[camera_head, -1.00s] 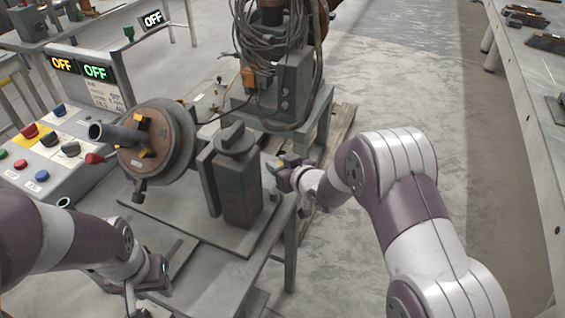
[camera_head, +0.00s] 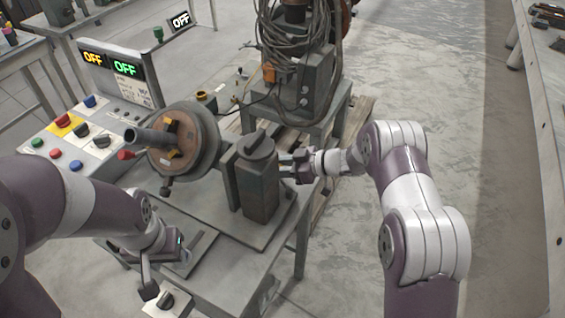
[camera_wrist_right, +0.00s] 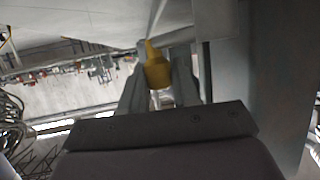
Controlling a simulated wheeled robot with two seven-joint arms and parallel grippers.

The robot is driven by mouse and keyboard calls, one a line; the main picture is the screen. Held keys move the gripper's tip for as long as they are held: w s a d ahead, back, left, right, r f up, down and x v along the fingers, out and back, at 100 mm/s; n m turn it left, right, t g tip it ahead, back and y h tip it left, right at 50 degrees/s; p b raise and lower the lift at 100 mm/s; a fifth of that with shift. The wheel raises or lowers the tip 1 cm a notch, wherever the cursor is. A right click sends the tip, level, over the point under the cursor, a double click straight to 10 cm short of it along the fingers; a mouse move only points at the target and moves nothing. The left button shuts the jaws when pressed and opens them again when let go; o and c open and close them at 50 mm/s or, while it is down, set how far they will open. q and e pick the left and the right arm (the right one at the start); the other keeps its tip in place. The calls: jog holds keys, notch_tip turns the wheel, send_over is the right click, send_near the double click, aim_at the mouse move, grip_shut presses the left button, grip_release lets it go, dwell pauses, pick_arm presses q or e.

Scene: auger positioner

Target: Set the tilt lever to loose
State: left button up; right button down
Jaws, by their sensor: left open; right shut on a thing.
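The positioner has a round brown faceplate (camera_head: 172,147) with yellow clamps, joined to a dark box-shaped post (camera_head: 258,190) on a grey table. My right gripper (camera_head: 287,166) is at the right side of the post, its fingertips partly hidden. In the right wrist view its two fingers are closed around a yellow grip (camera_wrist_right: 157,70), which looks like the tilt lever's handle; its setting cannot be read. My left gripper (camera_head: 162,270) is open at the table's front left, away from the post.
A control panel (camera_head: 58,142) with coloured buttons and OFF displays stands at left. A small switch box (camera_head: 170,303) is close below my left gripper. A cable-draped machine (camera_head: 300,75) stands behind the post. Open floor lies right of my right arm.

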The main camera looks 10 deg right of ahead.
jog(key=shift+a+n+g, duration=0.2)
jog(key=shift+n+g, duration=0.1)
jog(key=shift+n, duration=0.1)
jog(key=shift+s+y, duration=0.1)
jog(key=shift+y, duration=0.2)
jog(key=c, duration=0.9)
grip_release()
jog(key=shift+a, duration=0.1)
jog(key=v, duration=1.2)
jog(key=shift+d+r+b, duration=0.25)
jog(key=shift+d+b, duration=0.05)
